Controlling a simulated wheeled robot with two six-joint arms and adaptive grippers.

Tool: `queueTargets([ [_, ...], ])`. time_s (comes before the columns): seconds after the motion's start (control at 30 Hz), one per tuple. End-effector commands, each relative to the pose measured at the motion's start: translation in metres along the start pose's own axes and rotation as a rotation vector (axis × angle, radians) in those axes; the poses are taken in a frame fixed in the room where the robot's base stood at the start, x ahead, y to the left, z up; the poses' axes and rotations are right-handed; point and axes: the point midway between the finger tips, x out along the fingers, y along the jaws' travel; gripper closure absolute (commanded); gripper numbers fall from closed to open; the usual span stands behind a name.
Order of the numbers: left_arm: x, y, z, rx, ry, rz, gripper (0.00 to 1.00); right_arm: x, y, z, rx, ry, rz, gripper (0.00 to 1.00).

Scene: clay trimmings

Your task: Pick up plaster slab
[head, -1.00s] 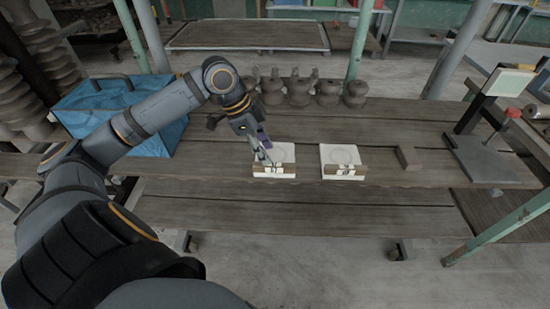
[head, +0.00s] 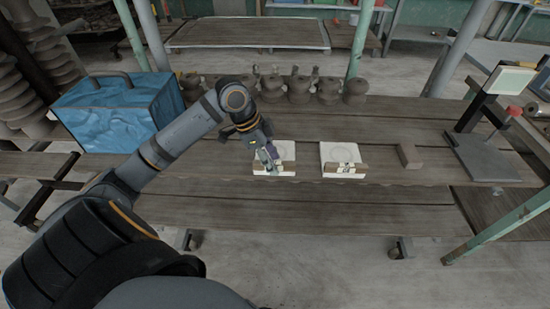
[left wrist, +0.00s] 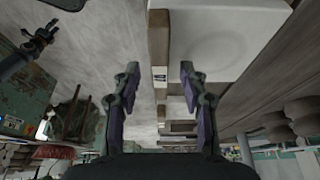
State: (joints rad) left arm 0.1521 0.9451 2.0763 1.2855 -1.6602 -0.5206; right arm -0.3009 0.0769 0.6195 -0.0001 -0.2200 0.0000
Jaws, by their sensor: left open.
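Two white plaster slabs lie on the wooden shelf in the head view, the left slab (head: 286,152) and the right slab (head: 339,152). Each has a brown strip with a white label along its front edge. My left gripper (head: 269,161) is at the left slab's front edge and hides part of it. In the left wrist view my left gripper (left wrist: 160,78) is open, its fingers apart on either side of the brown strip (left wrist: 158,40). A white slab (left wrist: 212,42) fills the upper right there. I cannot tell whether the fingers touch it.
A blue bag (head: 115,112) stands at left. Several grey clay pieces (head: 300,88) stand in a row behind the slabs. A small brown block (head: 409,156) lies right of the slabs. A dark stand (head: 490,158) is at far right. The shelf's front boards are clear.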

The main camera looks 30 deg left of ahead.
Motion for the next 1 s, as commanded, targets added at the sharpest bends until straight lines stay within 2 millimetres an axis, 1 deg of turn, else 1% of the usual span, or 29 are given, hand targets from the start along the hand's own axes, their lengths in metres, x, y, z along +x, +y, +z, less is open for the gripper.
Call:
queueTargets([
  [0.27, 0.0027, 0.0002, 0.0008, 0.0, 0.001, 0.001, 0.57, -0.0048, 0.0027, -0.0014, -0.001, 0.002, 0.003, 0.6],
  [0.57, 0.004, 0.0, 0.0016, 0.0, 0.001, 0.0, 0.57, -0.0047, 0.0043, -0.0018, -0.002, 0.002, 0.005, 0.6],
  [0.87, 0.0039, 0.0001, 0.0016, 0.0, 0.0, 0.0, 0.97, -0.0047, 0.0042, -0.0019, -0.002, 0.002, 0.005, 0.6],
  [0.9, 0.0039, 0.0, 0.0016, 0.0, 0.0, 0.0, 1.0, -0.0047, 0.0042, -0.002, -0.002, 0.002, 0.005, 0.6],
  [1.0, 0.0039, 0.0, 0.0016, 0.0, 0.0, 0.0, 1.0, -0.0047, 0.0041, -0.002, -0.002, 0.002, 0.004, 0.6],
])
